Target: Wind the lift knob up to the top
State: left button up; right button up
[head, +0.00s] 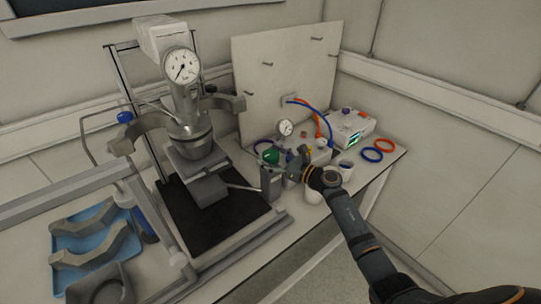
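The reactor vessel (190,137) with its dial gauge (181,66) hangs in the stand at left centre. The lift (203,186) is beneath it, its platform close under the vessel. A thin rod (243,188) runs right from the lift toward a small grey upright block (270,184). I cannot make out the lift knob clearly at the rod's end. My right gripper (297,172) comes in from the lower right and is beside this block. Its fingers are small and dark, and I cannot tell whether they touch or hold anything. My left gripper is not in view.
A blue tray (92,235) holds grey clamp halves at the lower left. A pegboard panel (280,75) stands behind. A small gauge (285,128), a white controller box (345,127), cups and a blue ring (372,155) and red ring (385,145) crowd the right side of the bench.

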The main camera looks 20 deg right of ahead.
jog(key=c, duration=1)
jog(key=m+t+h+p, duration=0.1)
jog(key=m+h+p, duration=0.1)
jog(key=m+t+h+p, duration=0.1)
jog(key=h+p, duration=0.1)
jog(key=h, duration=0.1)
jog(key=shift+a+r+m+t, duration=0.1)
jog(key=shift+r+m+t, duration=0.1)
jog(key=shift+m+t, duration=0.15)
jog(key=shift+w+f+m+t+h, duration=0.1)
jog(key=shift+f+m+t+h, duration=0.2)
jog(key=shift+m+h, duration=0.7)
jog(key=shift+n, duration=0.25)
jog(key=o, duration=1.2)
jog(key=shift+d+r, duration=0.1)
jog(key=shift+d, duration=0.1)
